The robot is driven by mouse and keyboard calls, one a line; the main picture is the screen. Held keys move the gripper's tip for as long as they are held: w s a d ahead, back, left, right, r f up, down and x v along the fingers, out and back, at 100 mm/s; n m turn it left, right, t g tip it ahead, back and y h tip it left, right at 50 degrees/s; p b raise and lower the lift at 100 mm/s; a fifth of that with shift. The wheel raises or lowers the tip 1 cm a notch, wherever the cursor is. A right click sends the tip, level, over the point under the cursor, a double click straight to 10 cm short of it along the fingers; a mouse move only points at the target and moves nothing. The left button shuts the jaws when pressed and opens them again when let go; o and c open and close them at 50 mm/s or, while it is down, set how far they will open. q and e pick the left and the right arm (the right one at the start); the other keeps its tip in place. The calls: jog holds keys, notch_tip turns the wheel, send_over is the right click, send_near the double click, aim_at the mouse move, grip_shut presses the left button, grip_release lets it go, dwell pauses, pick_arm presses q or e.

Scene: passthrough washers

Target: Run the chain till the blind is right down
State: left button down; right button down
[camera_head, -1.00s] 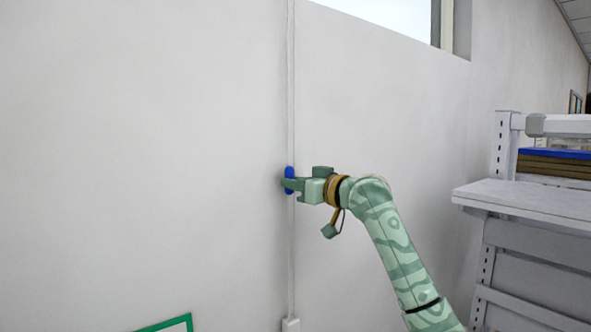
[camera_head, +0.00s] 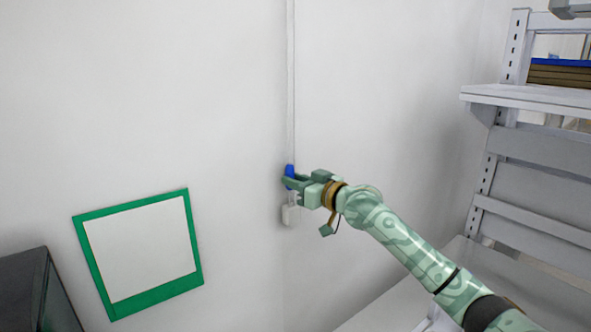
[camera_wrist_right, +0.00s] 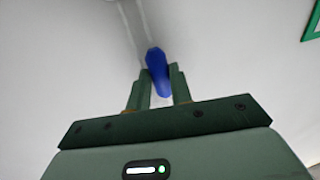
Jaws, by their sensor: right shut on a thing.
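The chain (camera_head: 290,80) hangs as a thin pale double line down the white wall. A blue grip piece (camera_head: 289,170) is on the chain, just above a small white holder (camera_head: 290,216) at its lower end. My right gripper (camera_head: 290,182) is shut on the blue piece, which also shows between the fingers in the right wrist view (camera_wrist_right: 157,70). The blind itself is not in view. My left gripper is not in view.
A green-framed white panel (camera_head: 140,252) is on the wall at lower left, with a dark box (camera_head: 38,292) at the corner. A grey shelf unit (camera_head: 530,97) stands at right, bearing blue and brown flat items (camera_head: 560,72).

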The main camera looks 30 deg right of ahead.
jog(key=shift+f, duration=0.85)
jog(key=c, duration=1.2)
grip_release()
jog(key=shift+c, duration=0.2)
jog(key=shift+s, duration=0.1)
jog(key=shift+r, duration=0.1)
jog(key=b+v, duration=0.2)
jog(key=v, duration=1.4)
jog(key=shift+d, duration=0.2)
jog(key=shift+s, duration=0.15)
